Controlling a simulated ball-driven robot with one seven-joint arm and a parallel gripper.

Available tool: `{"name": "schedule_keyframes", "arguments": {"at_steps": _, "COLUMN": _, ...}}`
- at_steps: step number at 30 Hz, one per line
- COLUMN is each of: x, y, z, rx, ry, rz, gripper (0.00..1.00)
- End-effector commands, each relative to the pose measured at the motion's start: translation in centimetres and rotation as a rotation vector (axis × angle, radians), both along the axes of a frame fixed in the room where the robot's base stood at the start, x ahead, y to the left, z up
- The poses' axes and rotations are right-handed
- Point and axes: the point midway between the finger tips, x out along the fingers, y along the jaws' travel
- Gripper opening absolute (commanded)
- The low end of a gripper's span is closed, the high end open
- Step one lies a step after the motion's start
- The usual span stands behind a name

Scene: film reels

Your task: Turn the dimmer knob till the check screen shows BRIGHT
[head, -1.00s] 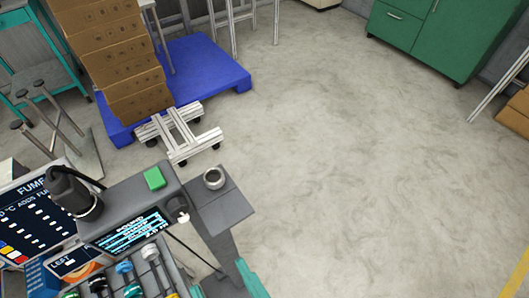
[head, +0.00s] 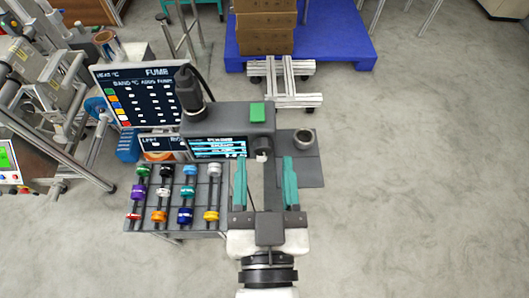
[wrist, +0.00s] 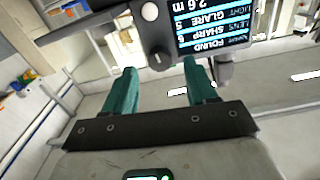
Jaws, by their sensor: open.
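The dark round dimmer knob (wrist: 159,56) with a pale pointer mark is on the grey unit's face in the wrist view. Beside it is the check screen (wrist: 211,22). Its upside-down text reads FOUND, SHARP, GLARE and 2.6 m, with GLARE on the light line. The screen also shows in the head view (head: 218,147), too small to read fully. My gripper (head: 264,166) is open with green fingers, just short of the unit's front. In the wrist view my gripper (wrist: 162,76) has its fingers either side of the knob's line, apart from it and holding nothing.
A rack of coloured rings (head: 173,222) stands left of my gripper. A small shelf with a metal cup (head: 304,139) is on the right. A green button (head: 257,112) tops the unit. A dark FUME board (head: 140,95) stands behind left. Floor at right is clear.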

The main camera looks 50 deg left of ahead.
Motion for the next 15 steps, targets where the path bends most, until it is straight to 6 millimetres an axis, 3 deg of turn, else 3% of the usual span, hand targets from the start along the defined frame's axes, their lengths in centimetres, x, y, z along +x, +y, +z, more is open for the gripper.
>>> {"name": "schedule_keyframes", "arguments": {"at_steps": 6, "x": 1.3, "y": 1.5, "z": 0.0, "rx": 0.0, "ry": 0.0, "rz": 0.0, "gripper": 0.57}}
{"name": "schedule_keyframes", "arguments": {"at_steps": 15, "x": 1.5, "y": 1.8, "z": -0.1, "rx": 0.0, "ry": 0.001, "rz": 0.0, "gripper": 0.57}}
